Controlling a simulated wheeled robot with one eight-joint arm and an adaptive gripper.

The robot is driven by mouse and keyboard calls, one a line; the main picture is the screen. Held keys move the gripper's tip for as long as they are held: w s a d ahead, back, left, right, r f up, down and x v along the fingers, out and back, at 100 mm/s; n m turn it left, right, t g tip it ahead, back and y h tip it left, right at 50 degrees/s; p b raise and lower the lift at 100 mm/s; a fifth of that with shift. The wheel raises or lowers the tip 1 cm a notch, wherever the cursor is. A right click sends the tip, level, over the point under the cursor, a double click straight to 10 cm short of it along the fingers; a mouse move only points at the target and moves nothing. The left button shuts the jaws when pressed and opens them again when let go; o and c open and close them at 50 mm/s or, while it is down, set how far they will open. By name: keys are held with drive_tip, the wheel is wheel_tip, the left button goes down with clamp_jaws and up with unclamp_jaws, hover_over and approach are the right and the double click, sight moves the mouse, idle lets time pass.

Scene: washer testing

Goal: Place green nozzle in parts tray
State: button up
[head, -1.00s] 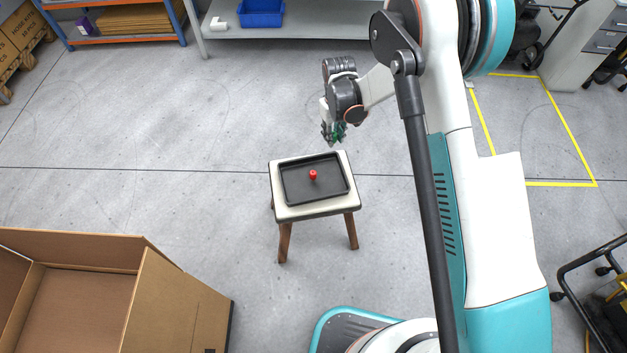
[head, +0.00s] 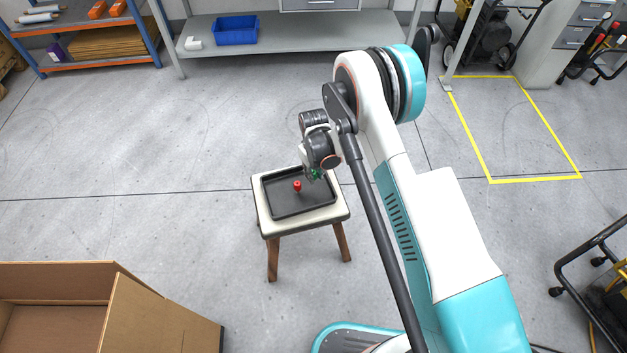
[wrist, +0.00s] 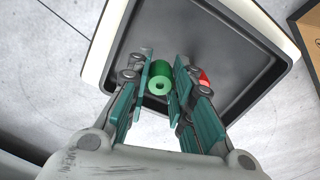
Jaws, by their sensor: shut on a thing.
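The green nozzle (wrist: 160,80) is between the pads of my gripper (wrist: 165,82) in the wrist view. My gripper is shut on it and holds it over the black parts tray (wrist: 225,40). In the head view my gripper (head: 315,175) is at the tray's right back part, with only a bit of green showing. The tray (head: 280,205) lies on a white-topped stool (head: 285,226) with wooden legs. A red part (head: 297,186) stands upright in the tray, left of my gripper. In the wrist view the red part (wrist: 204,77) is partly hidden behind the right finger. The nozzle's height above the tray floor is unclear.
A large open cardboard box (head: 160,315) stands at the lower left. A grey bench (head: 330,32) with a blue bin (head: 236,30) is at the back. The floor around the stool is clear. A black-framed cart (head: 590,270) is at the right.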

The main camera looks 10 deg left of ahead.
sight(314, 172)
drive_tip(key=shift+f+b, duration=0.65)
drive_tip(key=shift+f, duration=1.3)
drive_tip(key=shift+f, duration=0.15)
drive_tip(key=o, duration=1)
drive_tip(key=shift+c, duration=0.2)
wheel_tip(314, 172, up, 12)
drive_tip(key=p, duration=0.4)
